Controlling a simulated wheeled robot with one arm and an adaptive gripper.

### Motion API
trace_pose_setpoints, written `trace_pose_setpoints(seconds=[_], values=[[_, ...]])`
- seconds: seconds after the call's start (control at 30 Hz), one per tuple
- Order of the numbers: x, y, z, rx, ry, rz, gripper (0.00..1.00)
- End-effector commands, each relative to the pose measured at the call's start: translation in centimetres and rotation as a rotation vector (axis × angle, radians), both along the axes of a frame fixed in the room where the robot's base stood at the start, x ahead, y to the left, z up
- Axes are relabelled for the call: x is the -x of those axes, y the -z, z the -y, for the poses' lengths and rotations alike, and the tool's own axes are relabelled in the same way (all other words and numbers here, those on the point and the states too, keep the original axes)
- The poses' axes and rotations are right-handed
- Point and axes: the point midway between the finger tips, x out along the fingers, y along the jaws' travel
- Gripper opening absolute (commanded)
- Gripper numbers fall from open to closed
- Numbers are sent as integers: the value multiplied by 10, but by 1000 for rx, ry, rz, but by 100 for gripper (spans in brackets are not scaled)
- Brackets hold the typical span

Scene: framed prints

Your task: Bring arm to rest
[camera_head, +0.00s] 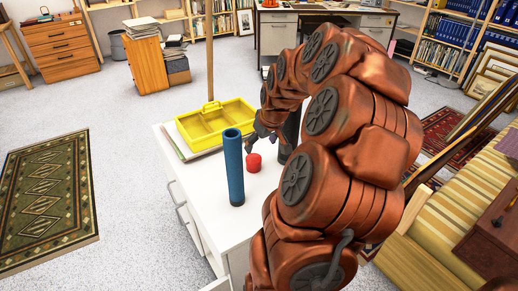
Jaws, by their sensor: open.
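My copper-coloured arm arches over the right part of a white cabinet (180,158). My gripper (250,143) is at the arm's far end, low over the cabinet top, with its dark fingers pointing left and down. It is open and I see nothing between the fingers, though the arm hides part of it. A red round object (253,163) stands just below the gripper in the picture; I cannot tell whether they touch. A tall blue cylinder (233,170) stands upright left of the red object. A dark cylinder (291,130) is partly hidden behind my arm.
A yellow divided caddy (215,122) sits on flat items at the cabinet's back. A striped sofa (445,225) is close on the right, with leaning frames (490,75) beyond it. Open grey floor and a patterned rug (48,200) lie to the left.

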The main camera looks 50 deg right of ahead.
Motion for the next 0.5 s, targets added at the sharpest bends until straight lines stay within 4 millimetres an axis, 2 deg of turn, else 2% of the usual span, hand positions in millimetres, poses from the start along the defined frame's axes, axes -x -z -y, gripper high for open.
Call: trace_pose_setpoints(seconds=[0.13, 0.5], values=[[2, -6, -1, 1, 0, 2, 81], [3, -6, -1, -1, 0, 0, 81]])
